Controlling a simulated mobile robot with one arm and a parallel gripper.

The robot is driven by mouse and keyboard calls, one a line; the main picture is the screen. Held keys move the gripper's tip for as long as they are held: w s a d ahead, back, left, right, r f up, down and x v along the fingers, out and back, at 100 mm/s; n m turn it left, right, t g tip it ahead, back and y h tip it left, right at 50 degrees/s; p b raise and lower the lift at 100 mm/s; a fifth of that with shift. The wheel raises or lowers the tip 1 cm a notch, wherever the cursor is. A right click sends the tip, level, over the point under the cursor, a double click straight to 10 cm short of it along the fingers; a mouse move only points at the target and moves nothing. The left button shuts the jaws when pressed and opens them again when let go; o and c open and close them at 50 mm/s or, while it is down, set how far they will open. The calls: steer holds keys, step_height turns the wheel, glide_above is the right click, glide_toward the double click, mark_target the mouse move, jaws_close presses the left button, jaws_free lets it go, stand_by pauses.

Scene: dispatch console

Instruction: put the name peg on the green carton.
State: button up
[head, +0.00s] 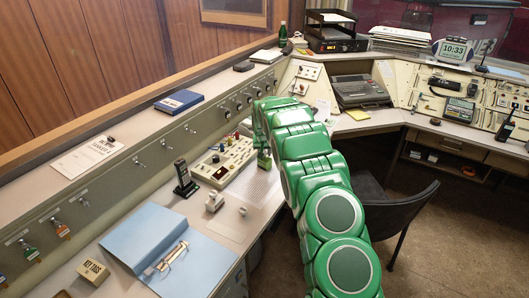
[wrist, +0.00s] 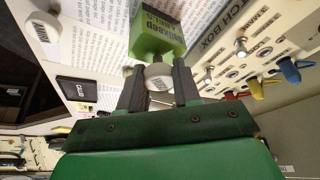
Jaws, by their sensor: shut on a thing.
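My gripper (wrist: 158,88) is shut on a white name peg (wrist: 157,72), a round-headed piece with dark lettering, held between the two dark fingers. The green carton (wrist: 158,38) is just beyond the peg in the wrist view, with a dark lettered face and a paler green band. The peg overlaps the carton's near edge there; I cannot tell whether they touch. In the head view the green carton (head: 264,160) stands on the desk by the cream switch box, below the end of my green arm. The gripper and held peg are not clear in that view.
The cream switch box (head: 224,160) with coloured levers is close on the left. A black handset (head: 184,180) stands upright, and an open blue binder (head: 165,248) lies in front. A dark chair (head: 395,205) is right.

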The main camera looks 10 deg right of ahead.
steer(key=o, duration=1)
steer(key=shift+f, duration=0.1)
steer(key=shift+r, duration=0.2)
steer(key=shift+v, duration=6.1)
